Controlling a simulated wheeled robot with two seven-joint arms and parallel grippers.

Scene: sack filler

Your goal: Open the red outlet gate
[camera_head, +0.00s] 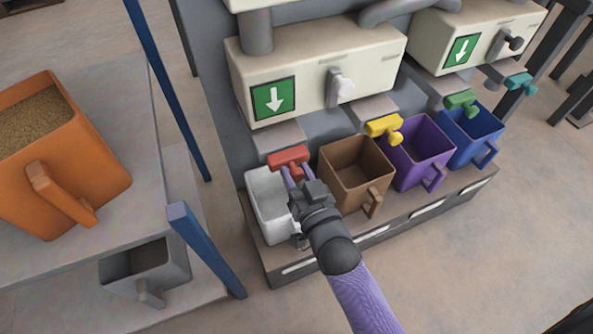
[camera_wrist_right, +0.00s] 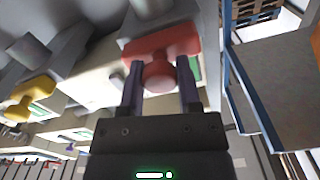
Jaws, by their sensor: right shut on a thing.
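The red outlet gate (camera_head: 287,156) is a red block under the left outlet of the cream machine, above the white bin (camera_head: 263,203). In the right wrist view the red gate (camera_wrist_right: 178,43) has a rounded red knob at its front. My right gripper (camera_head: 290,177) reaches up to it from the front. In the right wrist view the two purple fingers (camera_wrist_right: 160,85) stand on either side of the knob and are shut on it. The fingers partly hide the knob's sides. My left gripper is not in view.
A yellow gate (camera_head: 383,126), a green gate (camera_head: 461,102) and a teal gate (camera_head: 520,82) sit to the right. Brown (camera_head: 352,172), purple (camera_head: 420,155) and blue (camera_head: 470,130) bins stand below. A shelf with an orange bin (camera_head: 62,165) and blue posts stands left.

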